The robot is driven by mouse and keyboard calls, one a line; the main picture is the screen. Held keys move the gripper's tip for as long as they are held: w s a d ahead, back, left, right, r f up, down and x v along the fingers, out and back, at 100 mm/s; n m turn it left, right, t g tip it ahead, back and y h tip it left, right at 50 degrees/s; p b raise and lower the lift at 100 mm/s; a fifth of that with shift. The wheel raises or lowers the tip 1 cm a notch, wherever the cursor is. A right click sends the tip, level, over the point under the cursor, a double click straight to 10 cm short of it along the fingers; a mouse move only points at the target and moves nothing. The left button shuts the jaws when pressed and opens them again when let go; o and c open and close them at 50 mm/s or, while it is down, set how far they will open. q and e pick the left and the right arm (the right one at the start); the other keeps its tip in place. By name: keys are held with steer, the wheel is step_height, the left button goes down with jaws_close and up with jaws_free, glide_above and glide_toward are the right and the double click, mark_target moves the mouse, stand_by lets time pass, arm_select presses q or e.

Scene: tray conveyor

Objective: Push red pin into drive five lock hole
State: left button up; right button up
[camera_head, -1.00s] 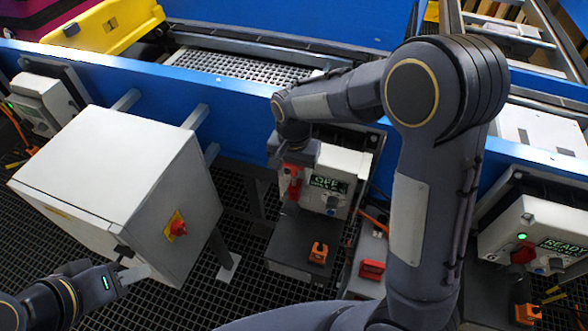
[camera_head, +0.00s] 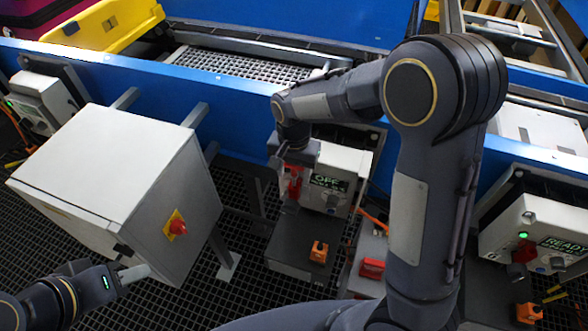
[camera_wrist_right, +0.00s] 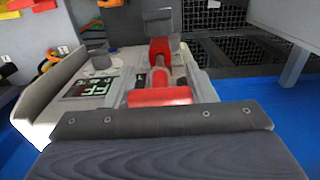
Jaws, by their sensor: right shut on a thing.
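The red pin (camera_head: 292,184) is at the left of the middle drive box (camera_head: 346,165), whose display reads OFF. In the right wrist view, the red pin (camera_wrist_right: 160,78) stands out beside the box's lit display, with a wider red part at its near end. My right gripper (camera_head: 290,168) is at the pin and shut on it; its fingers are mostly hidden behind my wrist in the head view. The lock hole is hidden, so I cannot tell how deep the pin sits. My left gripper (camera_head: 134,274) is by the lower edge of the white cabinet, apart from the pin.
The white cabinet (camera_head: 110,180) with a red knob (camera_head: 176,227) stands at the left. An orange clip (camera_head: 318,252) lies on the dark shelf below the box. A blue conveyor rail (camera_head: 235,105) runs behind. Another drive box (camera_head: 540,235) at the right reads READY.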

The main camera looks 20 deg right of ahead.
mark_target(294, 174)
steer(key=shift+f+b, duration=1.5)
steer(key=shift+f, duration=0.55)
steer(key=o, duration=1.1)
steer(key=shift+c, duration=0.2)
step_height(294, 174, up, 8)
steer(key=shift+f, duration=0.1)
steer(key=shift+c, duration=0.4)
